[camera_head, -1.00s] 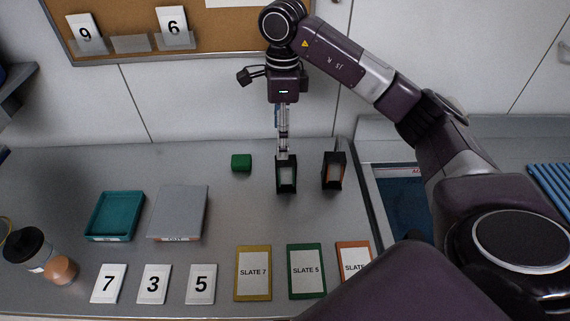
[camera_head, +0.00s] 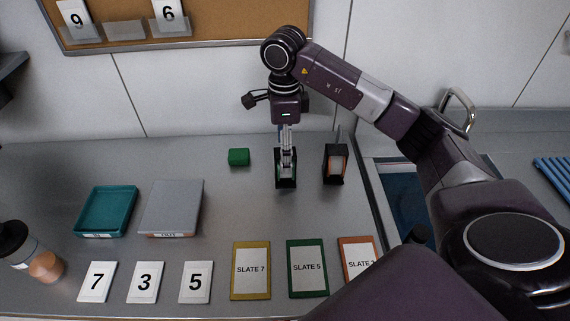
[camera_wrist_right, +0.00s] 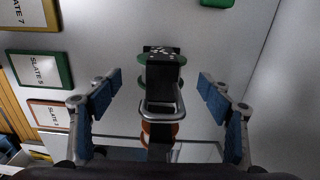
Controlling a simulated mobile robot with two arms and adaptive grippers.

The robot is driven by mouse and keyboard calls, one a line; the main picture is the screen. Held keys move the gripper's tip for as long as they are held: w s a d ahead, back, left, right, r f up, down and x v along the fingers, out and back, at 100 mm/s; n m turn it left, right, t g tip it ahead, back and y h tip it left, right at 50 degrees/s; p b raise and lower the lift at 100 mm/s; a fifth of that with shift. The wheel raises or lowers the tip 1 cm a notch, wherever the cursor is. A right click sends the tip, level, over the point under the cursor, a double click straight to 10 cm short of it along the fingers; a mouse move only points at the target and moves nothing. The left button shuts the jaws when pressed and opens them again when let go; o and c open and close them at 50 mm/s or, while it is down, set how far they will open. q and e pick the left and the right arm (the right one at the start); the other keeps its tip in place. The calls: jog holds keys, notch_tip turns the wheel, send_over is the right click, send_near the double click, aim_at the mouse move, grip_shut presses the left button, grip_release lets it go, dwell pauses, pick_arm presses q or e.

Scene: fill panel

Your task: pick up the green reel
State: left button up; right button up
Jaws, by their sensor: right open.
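The green reel shows in the right wrist view as a green disc (camera_wrist_right: 142,59) on a black stand (camera_wrist_right: 160,74) with a metal loop handle (camera_wrist_right: 162,112). In the head view the same black stand (camera_head: 286,183) is upright on the grey bench, its reel largely covered by my gripper. My right gripper (camera_head: 286,168) points down just above this stand. In the wrist view its blue-padded fingers (camera_wrist_right: 160,84) are apart, one on each side of the stand, with gaps on both sides. My left gripper is not in view.
A second black stand (camera_head: 335,178) with an orange reel (camera_wrist_right: 158,133) is close on the right. A green block (camera_head: 238,157) lies to the left. A teal tray (camera_head: 82,228), a grey box (camera_head: 172,205) and several slate cards (camera_head: 308,290) lie nearer the front.

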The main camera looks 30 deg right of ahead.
jog(key=shift+d+f+p, duration=0.15)
jog(key=shift+f+p, duration=0.2)
jog(key=shift+f, duration=1.45)
jog(key=shift+w, duration=0.1)
jog(key=c, duration=1.4)
